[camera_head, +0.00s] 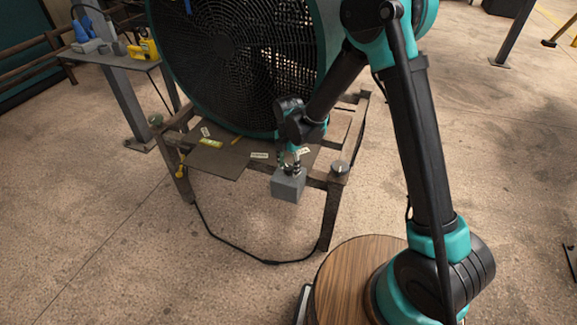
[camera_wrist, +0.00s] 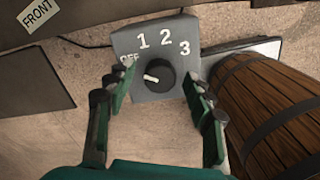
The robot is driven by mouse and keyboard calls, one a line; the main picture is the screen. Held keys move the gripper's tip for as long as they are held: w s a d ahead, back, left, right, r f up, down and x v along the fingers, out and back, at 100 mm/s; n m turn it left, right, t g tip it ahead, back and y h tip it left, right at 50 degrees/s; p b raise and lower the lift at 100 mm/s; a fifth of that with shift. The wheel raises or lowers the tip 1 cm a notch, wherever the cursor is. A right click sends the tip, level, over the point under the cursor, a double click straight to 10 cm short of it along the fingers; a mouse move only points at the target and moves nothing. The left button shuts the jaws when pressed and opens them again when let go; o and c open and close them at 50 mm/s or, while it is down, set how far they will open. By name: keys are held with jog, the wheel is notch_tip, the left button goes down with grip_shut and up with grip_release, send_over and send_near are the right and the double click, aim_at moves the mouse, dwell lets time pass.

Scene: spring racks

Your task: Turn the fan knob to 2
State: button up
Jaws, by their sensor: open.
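The black fan knob (camera_wrist: 155,77) sits on the face of a grey control box (camera_wrist: 145,38) marked OFF, 1, 2 and 3. Its white pointer points left, near OFF. The grey box also shows in the head view (camera_head: 288,186), at the front edge of the fan's stand; the knob is hidden there. My gripper (camera_wrist: 158,79) is open, with one finger to the left and one to the right of the knob. Its fingers appear apart from the knob. In the head view my gripper (camera_head: 289,163) is just above the box.
The large black fan (camera_head: 232,60) stands behind the box on a metal stand (camera_head: 328,215). A round dark piece (camera_head: 340,167) is on the stand, right of the box. A cable (camera_head: 235,247) lies on the floor. A wooden barrel (camera_wrist: 265,105) is right of the box.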

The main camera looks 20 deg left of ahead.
jog(key=shift+c, duration=0.4)
jog(key=c, duration=1.1)
jog(key=shift+m, duration=0.4)
jog(key=m, duration=0.2)
jog(key=shift+m, duration=0.4)
jog(key=m, duration=0.4)
jog(key=shift+m, duration=0.3)
jog(key=m, duration=0.3)
jog(key=shift+m, duration=2.2)
